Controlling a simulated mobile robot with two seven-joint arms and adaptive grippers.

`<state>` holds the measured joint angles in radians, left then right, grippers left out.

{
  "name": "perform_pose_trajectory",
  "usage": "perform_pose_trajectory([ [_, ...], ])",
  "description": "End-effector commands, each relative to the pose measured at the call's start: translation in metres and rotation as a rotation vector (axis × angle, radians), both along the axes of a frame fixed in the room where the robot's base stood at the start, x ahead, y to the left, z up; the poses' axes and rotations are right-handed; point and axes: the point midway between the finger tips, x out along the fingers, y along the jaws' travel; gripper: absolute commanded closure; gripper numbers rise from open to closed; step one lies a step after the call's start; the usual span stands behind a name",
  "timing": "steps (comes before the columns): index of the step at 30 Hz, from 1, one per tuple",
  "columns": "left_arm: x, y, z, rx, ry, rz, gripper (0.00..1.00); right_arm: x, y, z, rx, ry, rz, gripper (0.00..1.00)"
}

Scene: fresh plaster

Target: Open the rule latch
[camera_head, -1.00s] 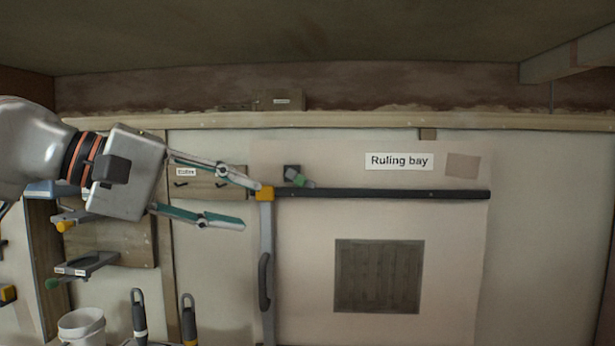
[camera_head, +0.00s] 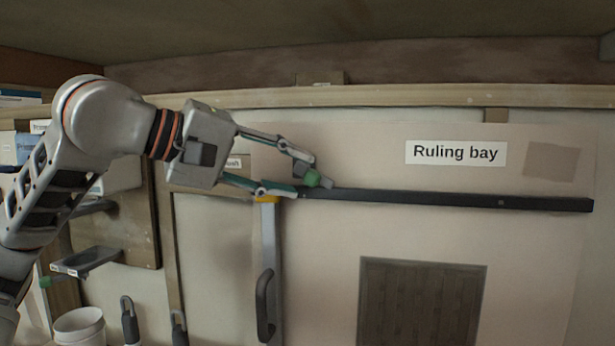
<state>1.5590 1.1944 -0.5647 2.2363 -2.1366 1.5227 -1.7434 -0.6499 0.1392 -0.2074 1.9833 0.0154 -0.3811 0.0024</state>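I cannot tell whether either touches the latch. My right gripper is not in view.
A grey upright bar (camera_head: 268,255) with a yellow cap and black handle hangs below the rule's left end. A "Ruling bay" sign (camera_head: 456,152) and a dark square panel (camera_head: 420,305) are on the board. A white bucket (camera_head: 80,327) and tools stand at lower left.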

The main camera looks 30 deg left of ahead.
Motion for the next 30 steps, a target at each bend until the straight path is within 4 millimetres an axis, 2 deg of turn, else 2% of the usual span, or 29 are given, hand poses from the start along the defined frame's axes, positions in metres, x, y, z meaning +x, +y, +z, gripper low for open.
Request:
perform_pose_trajectory([
  [7, 0.025, -0.013, -0.009, -0.001, 0.0, -0.002, 0.65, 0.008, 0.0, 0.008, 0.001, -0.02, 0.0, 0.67],
  [18, 0.03, -0.016, -0.011, 0.0, -0.001, -0.001, 0.65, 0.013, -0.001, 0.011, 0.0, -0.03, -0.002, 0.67],
  [22, 0.03, -0.016, -0.011, 0.0, -0.001, -0.001, 0.99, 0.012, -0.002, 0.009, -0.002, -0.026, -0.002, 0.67],
  [27, 0.03, -0.016, -0.012, -0.002, -0.001, 0.0, 1.0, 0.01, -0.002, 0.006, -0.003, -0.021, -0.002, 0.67],
  [30, 0.031, -0.015, -0.015, -0.037, -0.007, 0.0, 1.0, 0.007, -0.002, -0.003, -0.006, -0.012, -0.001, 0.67],
])
